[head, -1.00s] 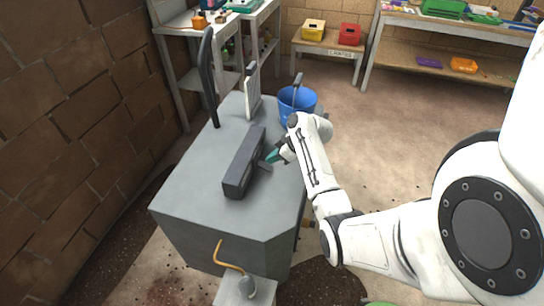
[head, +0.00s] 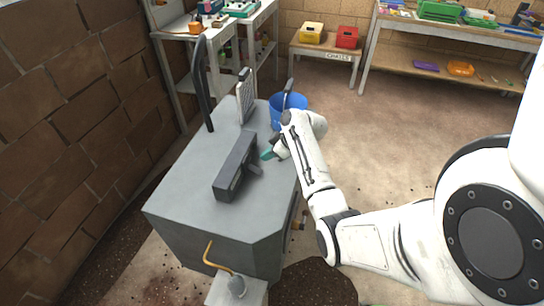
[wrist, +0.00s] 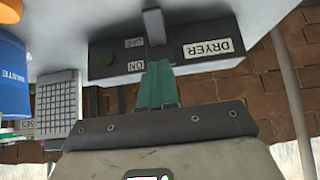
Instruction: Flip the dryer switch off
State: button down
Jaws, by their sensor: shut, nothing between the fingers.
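The dryer switch box (head: 236,166) is a dark grey block on top of a grey cabinet. Its lever (head: 256,169) sticks out from the side facing my arm; in the wrist view the lever (wrist: 153,25) is beside the OFF label (wrist: 133,43), with the ON label (wrist: 135,66) below that. The DRYER plate (wrist: 213,48) reads upside down there. My gripper (head: 266,154) is shut and empty, just beside the lever in the head view. Its teal fingers (wrist: 157,85) are together in front of the box in the wrist view. Whether they touch anything I cannot tell.
The grey cabinet (head: 190,200) has a tall dark bar (head: 203,85) and a light grid panel (head: 245,97) at its far end. A blue bucket (head: 291,101) stands beyond my gripper. A brick wall (head: 60,120) is on the left. The floor at right is open.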

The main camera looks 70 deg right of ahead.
jog(key=s+r, duration=0.5)
jog(key=s, duration=0.2)
jog(key=shift+s+d+b, duration=0.3)
jog(key=shift+s+d, duration=0.05)
jog(key=shift+s, duration=0.05)
jog(key=shift+r, duration=0.1)
